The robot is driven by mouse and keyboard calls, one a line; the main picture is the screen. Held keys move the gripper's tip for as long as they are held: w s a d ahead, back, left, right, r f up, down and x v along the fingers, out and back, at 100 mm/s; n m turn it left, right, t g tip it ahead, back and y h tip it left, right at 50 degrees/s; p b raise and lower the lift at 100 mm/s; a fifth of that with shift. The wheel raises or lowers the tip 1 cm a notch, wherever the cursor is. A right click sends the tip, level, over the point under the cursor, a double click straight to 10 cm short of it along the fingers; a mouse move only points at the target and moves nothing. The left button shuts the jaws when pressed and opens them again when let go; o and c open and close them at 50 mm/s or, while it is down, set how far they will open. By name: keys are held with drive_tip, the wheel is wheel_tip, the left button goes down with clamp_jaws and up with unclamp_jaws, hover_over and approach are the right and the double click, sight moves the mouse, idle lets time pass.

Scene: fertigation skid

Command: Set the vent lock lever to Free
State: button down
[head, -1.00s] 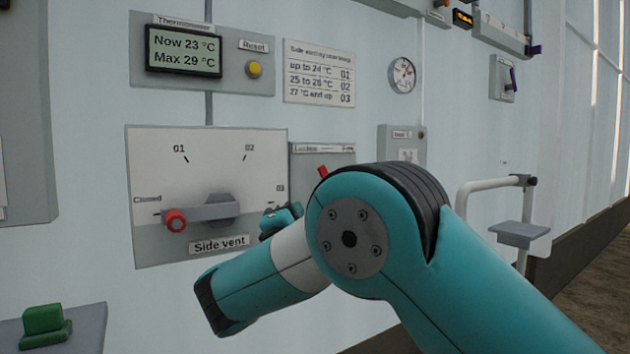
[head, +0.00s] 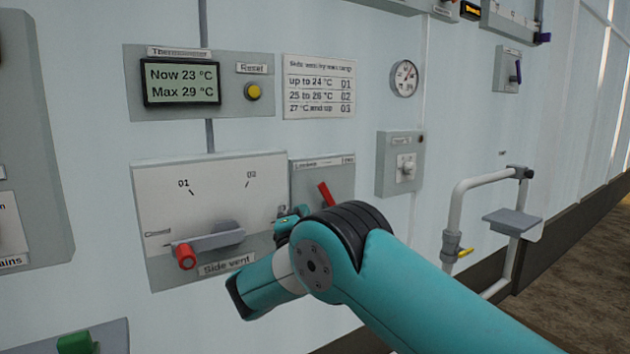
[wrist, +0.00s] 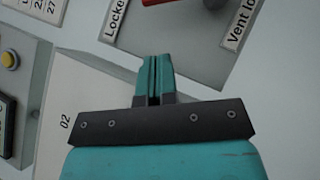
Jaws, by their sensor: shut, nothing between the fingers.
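The vent lock lever (head: 326,194) is a red handle on a small grey panel (head: 343,178), right of the side vent panel. It tilts up and to the left in the head view. The panel's top label is too small to read surely there. In the wrist view the red lever (wrist: 165,2) shows only at the top edge, between a label starting "Locke" and one reading "Vent lo". My gripper (wrist: 154,62) is shut and empty, just short of the lever and apart from it in the picture. In the head view my arm hides the panel's lower part.
The side vent panel (head: 215,178) has a grey handle with a red knob (head: 186,256) pointing to Closed. Above are the thermometer reading 23 °C, a yellow reset button (head: 252,91) and a rule sign (head: 319,86). A white pipe (head: 458,205) and small shelf stand at right.

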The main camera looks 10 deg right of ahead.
sight(326, 198)
drive_tip(key=w+d+r+p, duration=0.1)
drive_tip(key=p, duration=0.1)
drive_tip(key=d+p, duration=0.1)
drive_tip(key=p, duration=0.2)
drive_tip(key=w+d+r+p, duration=0.1)
drive_tip(key=d+p, duration=0.1)
drive_tip(key=p, duration=0.1)
drive_tip(key=shift+w+r, duration=0.35)
drive_tip(key=shift+r, duration=0.1)
